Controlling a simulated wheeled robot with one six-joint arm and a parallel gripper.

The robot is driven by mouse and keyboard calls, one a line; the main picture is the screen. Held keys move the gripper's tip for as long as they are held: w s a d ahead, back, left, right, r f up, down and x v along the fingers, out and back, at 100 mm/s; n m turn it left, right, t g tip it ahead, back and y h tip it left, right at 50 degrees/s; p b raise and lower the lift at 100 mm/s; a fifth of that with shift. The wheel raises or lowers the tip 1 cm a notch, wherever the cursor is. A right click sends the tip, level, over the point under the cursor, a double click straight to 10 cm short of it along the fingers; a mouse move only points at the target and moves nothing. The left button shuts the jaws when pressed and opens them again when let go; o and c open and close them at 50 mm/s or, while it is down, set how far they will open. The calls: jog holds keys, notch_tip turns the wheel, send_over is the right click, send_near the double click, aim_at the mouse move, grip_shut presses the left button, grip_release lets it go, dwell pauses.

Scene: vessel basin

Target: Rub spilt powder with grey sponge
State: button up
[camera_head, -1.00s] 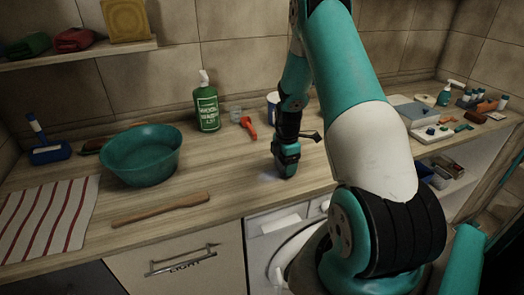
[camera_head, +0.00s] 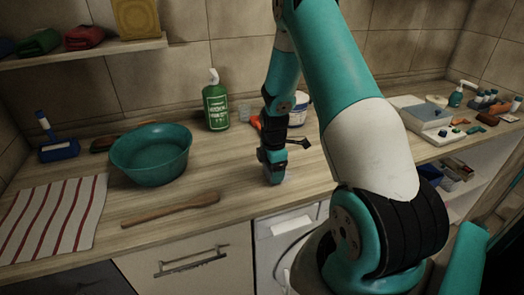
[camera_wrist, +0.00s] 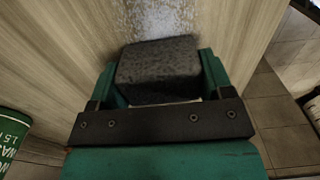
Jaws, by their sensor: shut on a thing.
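My gripper (camera_head: 273,178) is low over the wooden counter, right of the teal bowl. In the wrist view my gripper (camera_wrist: 160,78) is shut on the dark grey sponge (camera_wrist: 158,62), which sits between the two green fingers. White spilt powder (camera_wrist: 160,16) lies on the counter just beyond the sponge in the wrist view. The sponge hides part of the powder's near edge. In the head view the sponge is mostly hidden by the fingers, and I cannot tell whether it touches the counter.
The teal bowl (camera_head: 150,160), a wooden spoon (camera_head: 172,209) and a striped cloth (camera_head: 52,217) are to the left. The counter's front edge is close to my gripper.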

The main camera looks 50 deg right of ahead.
jog(key=shift+w+a, duration=0.25)
jog(key=shift+a, duration=0.35)
jog(key=shift+w+a, duration=0.25)
jog(key=shift+a, duration=0.3)
jog(key=shift+w+a+r, duration=0.15)
jog(key=shift+a, duration=0.1)
notch_tip(320, 180, up, 2)
jog(key=shift+d+r+p, duration=0.15)
jog(key=shift+r+p, duration=0.1)
jog(key=shift+p, duration=0.7)
jog(key=shift+r+p, duration=0.55)
jog(key=shift+r, duration=0.15)
jog(key=shift+r+p, duration=1.4)
jog(key=shift+r, duration=0.5)
